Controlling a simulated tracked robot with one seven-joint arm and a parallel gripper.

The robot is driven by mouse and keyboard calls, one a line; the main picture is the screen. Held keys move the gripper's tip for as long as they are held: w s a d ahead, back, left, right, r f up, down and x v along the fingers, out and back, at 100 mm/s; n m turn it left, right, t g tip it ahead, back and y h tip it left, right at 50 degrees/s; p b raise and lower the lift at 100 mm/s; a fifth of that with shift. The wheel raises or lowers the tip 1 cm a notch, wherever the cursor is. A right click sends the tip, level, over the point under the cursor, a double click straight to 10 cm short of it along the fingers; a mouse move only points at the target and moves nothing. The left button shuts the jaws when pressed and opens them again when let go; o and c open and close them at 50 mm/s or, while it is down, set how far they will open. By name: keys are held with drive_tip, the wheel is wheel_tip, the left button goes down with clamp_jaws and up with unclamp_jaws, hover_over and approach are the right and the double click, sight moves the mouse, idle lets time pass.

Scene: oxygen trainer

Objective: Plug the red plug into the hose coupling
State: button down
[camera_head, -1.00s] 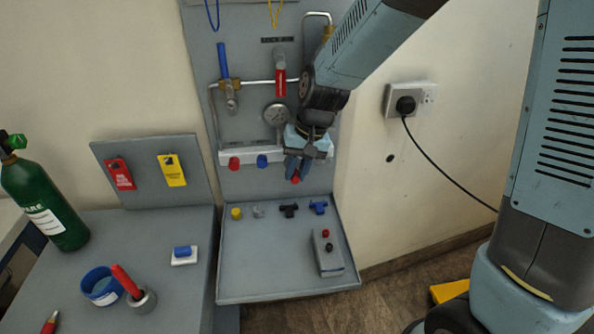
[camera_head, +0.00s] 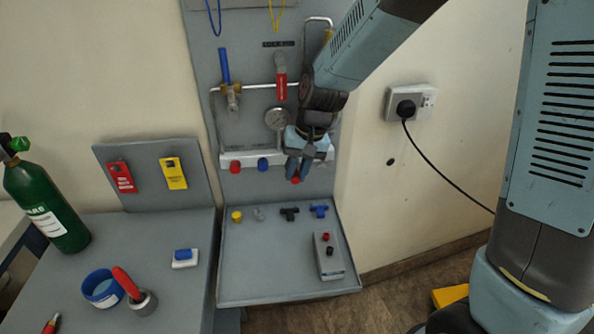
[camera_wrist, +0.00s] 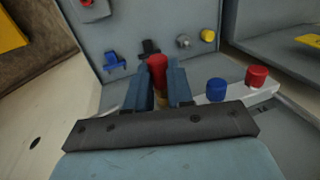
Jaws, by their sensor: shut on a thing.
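My gripper (camera_head: 297,167) is in front of the grey panel, at the right end of the pale rail, with its fingers pointing down. It is shut on a red plug (camera_wrist: 157,70), whose red end stands out between the two blue-grey fingers in the wrist view. The same red end shows just below the fingertips in the head view (camera_head: 295,180). A tan, brass-like part (camera_wrist: 161,101) sits between the fingers behind the red end. I cannot tell whether it belongs to the plug or to a hose coupling. No hose coupling is clearly visible; my gripper hides that spot.
The pale rail (camera_head: 248,158) carries a red cap (camera_head: 235,167) and a blue cap (camera_head: 263,164) left of my gripper. Below, the grey shelf (camera_head: 262,280) holds several small fittings and a grey box (camera_head: 328,256). A gauge (camera_head: 276,118) is close above. The shelf's front is clear.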

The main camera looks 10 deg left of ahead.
drive_tip(key=shift+w+r, duration=0.15)
drive_tip(key=shift+w, duration=0.1)
drive_tip(key=c, duration=0.9)
unclamp_jaws()
drive_tip(key=shift+r, duration=0.1)
